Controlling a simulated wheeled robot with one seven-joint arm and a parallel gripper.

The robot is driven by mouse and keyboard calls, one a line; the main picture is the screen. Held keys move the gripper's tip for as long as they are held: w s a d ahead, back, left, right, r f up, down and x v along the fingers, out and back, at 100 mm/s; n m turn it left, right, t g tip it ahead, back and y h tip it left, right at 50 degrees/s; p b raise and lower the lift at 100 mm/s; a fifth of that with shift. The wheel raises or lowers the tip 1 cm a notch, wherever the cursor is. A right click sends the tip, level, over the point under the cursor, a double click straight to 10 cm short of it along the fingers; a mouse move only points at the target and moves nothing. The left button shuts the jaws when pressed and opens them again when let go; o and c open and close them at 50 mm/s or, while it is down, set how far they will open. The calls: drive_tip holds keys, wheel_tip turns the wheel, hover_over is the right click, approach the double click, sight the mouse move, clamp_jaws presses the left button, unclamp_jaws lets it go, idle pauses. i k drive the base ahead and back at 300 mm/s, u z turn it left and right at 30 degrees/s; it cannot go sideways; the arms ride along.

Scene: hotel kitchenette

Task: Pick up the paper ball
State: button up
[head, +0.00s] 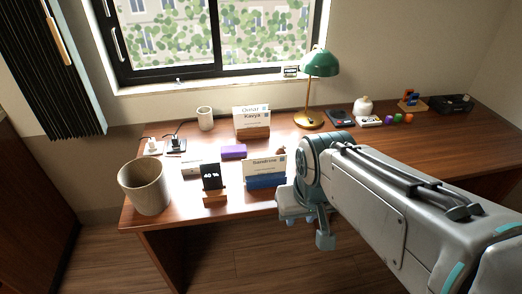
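I cannot make out a clear paper ball in the head view. A small rounded white object (363,105) stands at the back right of the desk, right of the lamp; it has a narrower top, and I cannot tell what it is. A small brownish thing (281,150) shows partly beside my wrist, too small to identify. My gripper (305,222) points down at the desk's front edge, right of the blue-based name card. My own arm hides part of it and much of the desk's front right. I cannot see between the fingers.
The right side has bare room.

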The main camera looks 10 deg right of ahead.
sight(279, 145)
drive_tip(key=z, duration=0.55)
drive_tip(key=i, duration=1.15)
drive_tip(key=u, duration=0.55)
